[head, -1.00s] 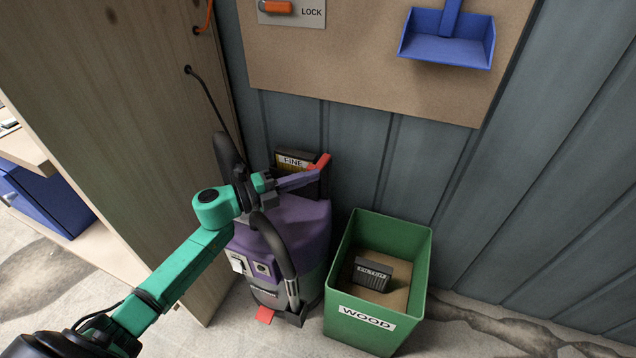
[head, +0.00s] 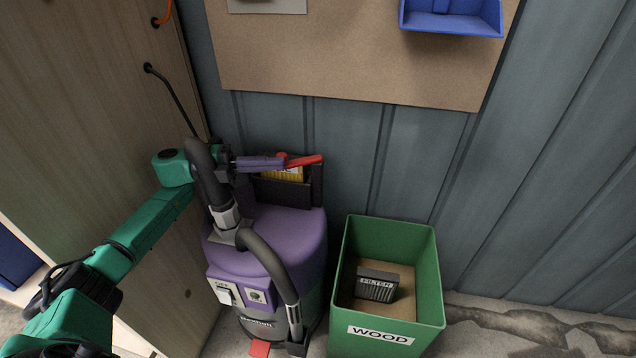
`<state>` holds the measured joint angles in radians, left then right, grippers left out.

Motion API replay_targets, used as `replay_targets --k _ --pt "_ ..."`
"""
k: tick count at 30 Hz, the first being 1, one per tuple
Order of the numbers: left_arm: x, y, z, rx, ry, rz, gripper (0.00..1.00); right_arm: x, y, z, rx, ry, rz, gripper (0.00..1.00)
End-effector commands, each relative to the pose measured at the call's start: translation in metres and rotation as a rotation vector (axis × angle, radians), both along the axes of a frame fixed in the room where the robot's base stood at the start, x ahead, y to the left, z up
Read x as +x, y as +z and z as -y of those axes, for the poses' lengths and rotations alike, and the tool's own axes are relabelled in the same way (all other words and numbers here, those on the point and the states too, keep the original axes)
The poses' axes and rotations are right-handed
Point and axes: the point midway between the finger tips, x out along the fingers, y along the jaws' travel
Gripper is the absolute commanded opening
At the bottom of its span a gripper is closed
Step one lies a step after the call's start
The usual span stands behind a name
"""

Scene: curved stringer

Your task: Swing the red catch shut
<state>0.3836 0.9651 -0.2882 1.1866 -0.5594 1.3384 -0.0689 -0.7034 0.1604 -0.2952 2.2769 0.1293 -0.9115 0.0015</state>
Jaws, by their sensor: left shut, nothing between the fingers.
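The red catch (head: 306,160) is at the top of the black filter holder on the purple vacuum (head: 290,232). It lies nearly level in the picture, its free end pointing right. A filter with a yellow label (head: 290,175) sits in the holder below it, its top partly hidden. My left gripper (head: 281,163) is shut and empty. Its purple-grey fingers reach in from the left, over the filter, with the tips at the catch's left part; I cannot tell whether they touch it. My right gripper is not in view.
The vacuum's black hose (head: 270,262) arches in front of my left gripper's wrist. A green WOOD bin (head: 425,285) with a dark filter (head: 376,284) in it stands at right. A wooden panel (head: 90,100) stands close on the left.

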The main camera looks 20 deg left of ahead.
Motion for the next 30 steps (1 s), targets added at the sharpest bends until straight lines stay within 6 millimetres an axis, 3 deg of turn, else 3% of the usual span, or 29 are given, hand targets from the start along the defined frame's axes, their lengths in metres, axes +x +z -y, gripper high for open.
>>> replay_targets --k 7,20,23,30 --pt "0.010 -0.001 -0.008 -0.001 0.003 0.000 0.00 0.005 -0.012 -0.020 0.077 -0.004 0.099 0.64" --pt "0.009 0.005 -0.008 0.000 0.002 0.000 0.00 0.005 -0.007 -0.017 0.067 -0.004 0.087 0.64" --pt "0.009 0.020 -0.008 0.001 0.003 0.003 0.00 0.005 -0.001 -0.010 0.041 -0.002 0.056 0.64" --pt "0.010 0.079 -0.008 0.001 0.003 0.003 0.00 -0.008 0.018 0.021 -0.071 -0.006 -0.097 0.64"
